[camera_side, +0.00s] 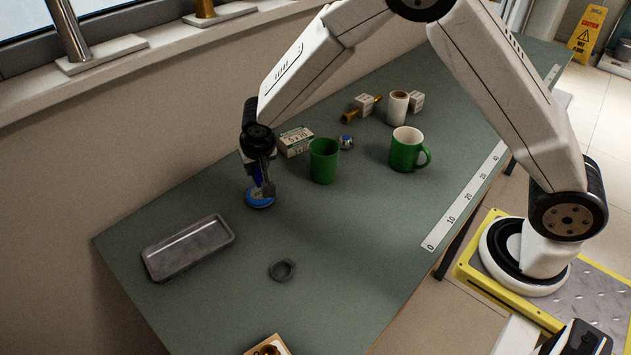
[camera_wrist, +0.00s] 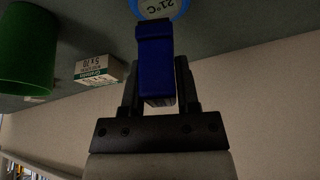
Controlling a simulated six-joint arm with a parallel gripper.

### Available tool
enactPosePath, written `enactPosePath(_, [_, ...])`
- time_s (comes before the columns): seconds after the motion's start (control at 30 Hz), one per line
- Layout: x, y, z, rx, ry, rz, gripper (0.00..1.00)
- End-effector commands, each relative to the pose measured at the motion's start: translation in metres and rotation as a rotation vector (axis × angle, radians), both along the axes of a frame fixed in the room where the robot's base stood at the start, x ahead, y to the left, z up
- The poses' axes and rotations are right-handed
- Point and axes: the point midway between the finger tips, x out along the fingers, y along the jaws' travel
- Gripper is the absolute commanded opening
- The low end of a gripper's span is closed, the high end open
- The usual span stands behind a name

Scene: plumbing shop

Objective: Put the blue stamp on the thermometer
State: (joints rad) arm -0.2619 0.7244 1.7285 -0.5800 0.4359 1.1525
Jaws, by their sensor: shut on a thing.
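My gripper (camera_side: 261,181) points down over the table's left half and is shut on the blue stamp (camera_wrist: 155,68). The stamp is a dark blue block between the two black fingers, and a bit of its blue (camera_side: 257,173) shows in the side view. The thermometer (camera_side: 260,199) is a round blue-rimmed disc on the table right below the gripper. In the wrist view its pale face (camera_wrist: 158,7) reads "21°C", and the stamp's far end overlaps its edge. I cannot tell whether the stamp touches the thermometer.
A green cup (camera_side: 323,162) and a small labelled box (camera_side: 295,141) stand close right of the gripper. A green mug (camera_side: 406,150) is farther right. A grey tray (camera_side: 189,248) and a dark ring (camera_side: 282,270) lie nearer the front. The table between them is clear.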

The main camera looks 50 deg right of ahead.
Motion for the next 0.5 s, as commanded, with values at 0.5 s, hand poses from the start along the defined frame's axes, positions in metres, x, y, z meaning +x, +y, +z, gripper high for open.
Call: enactPosePath(0.5, [0.008,0.001,-0.016,-0.002,0.002,0.0,0.0])
